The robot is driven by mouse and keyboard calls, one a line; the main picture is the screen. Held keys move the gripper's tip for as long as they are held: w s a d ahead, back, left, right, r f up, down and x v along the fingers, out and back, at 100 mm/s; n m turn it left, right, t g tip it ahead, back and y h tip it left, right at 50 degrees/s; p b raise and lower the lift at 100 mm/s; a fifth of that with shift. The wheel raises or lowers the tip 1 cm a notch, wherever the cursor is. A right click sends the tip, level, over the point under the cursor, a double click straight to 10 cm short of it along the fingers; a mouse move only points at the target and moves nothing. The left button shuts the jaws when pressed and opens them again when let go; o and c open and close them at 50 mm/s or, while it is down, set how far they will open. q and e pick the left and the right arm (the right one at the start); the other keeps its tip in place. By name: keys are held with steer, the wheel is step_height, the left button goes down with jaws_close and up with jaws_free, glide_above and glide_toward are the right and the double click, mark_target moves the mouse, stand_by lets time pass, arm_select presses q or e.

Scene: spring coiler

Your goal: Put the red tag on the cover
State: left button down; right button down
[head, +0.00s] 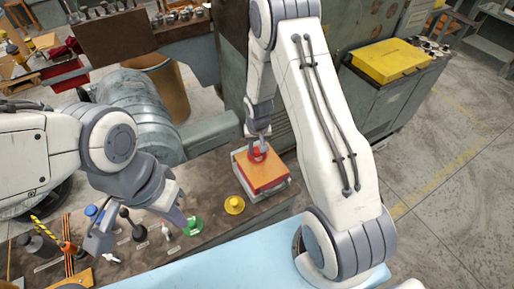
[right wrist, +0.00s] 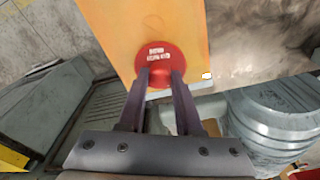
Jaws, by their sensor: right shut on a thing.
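The red tag (head: 257,153) is a round disc with white lettering and a small knob; it also shows in the right wrist view (right wrist: 155,54). My right gripper (head: 258,143) is shut on its knob. The tag lies over the orange cover (head: 265,176), near one edge; whether it touches cannot be told. The cover fills the top of the right wrist view (right wrist: 130,20). The right gripper's two dark fingers (right wrist: 163,82) pinch the knob.
A yellow tag (head: 235,205) and a green tag (head: 193,226) stand on the bench (head: 212,190) left of the cover. Black-knobbed and other small items (head: 138,232) lie near my left gripper. A light blue surface (head: 235,262) is in front.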

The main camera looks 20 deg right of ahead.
steer(key=shift+f, duration=0.3)
steer(key=c, duration=0.5)
jaws_free()
step_height(320, 180, up, 24)
steer(key=s+p, duration=0.1)
steer(key=p, duration=0.7)
steer(key=shift+s+a+f, duration=0.15)
steer(key=shift+f, duration=0.1)
stand_by(0.6)
